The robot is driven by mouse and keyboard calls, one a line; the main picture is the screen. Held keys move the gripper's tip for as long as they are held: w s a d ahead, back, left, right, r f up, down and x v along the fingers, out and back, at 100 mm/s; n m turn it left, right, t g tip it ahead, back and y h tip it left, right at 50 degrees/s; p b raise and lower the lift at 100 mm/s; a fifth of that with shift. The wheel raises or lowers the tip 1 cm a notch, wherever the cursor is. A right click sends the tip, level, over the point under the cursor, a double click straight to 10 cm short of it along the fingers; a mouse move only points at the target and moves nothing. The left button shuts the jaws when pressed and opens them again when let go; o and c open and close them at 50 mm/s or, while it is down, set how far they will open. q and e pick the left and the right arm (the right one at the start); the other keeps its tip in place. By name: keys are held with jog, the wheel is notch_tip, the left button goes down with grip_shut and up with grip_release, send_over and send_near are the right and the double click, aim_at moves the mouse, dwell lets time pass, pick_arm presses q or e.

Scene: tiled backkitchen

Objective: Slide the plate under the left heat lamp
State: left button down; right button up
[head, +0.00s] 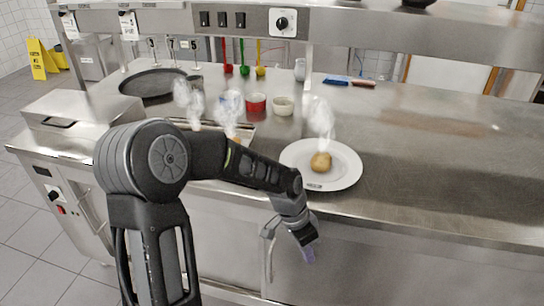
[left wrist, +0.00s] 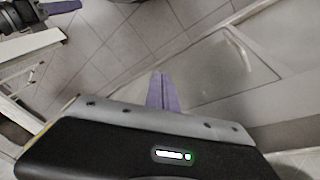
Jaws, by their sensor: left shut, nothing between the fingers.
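A white round plate (head: 345,155) lies on the steel counter near its front edge, with a brown, steaming round piece of food (head: 321,162) on it. My left gripper (head: 308,256) hangs below and in front of the plate, outside the counter edge, apart from it. Its purple fingers are shut and empty, and they also show in the left wrist view (left wrist: 162,92). What looks like my right gripper (left wrist: 60,7) shows partly at that view's top left; its jaw state is unclear. I cannot clearly make out the heat lamps beneath the overhead shelf.
An overhead steel shelf (head: 365,28) carries switches and a dial. A red bowl (head: 256,103), a pale bowl (head: 283,107), a dark round pan (head: 152,84) and coloured ladles (head: 244,70) stand behind my arm. The counter right of the plate is clear.

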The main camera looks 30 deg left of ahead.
pick_arm(q)
jog(key=s+d+f+n, duration=0.4)
jog(key=s+d+f, duration=0.3)
jog(key=s+f, duration=0.2)
jog(key=s+d+f+n+h, duration=0.1)
jog(key=s+d+f+n, duration=0.2)
jog(key=s+d+f, duration=0.4)
notch_tip(320, 180, down, 6)
jog(key=shift+s+d+r+n+g, duration=0.3)
jog(key=shift+s+n, duration=0.1)
jog(key=shift+s, duration=0.85)
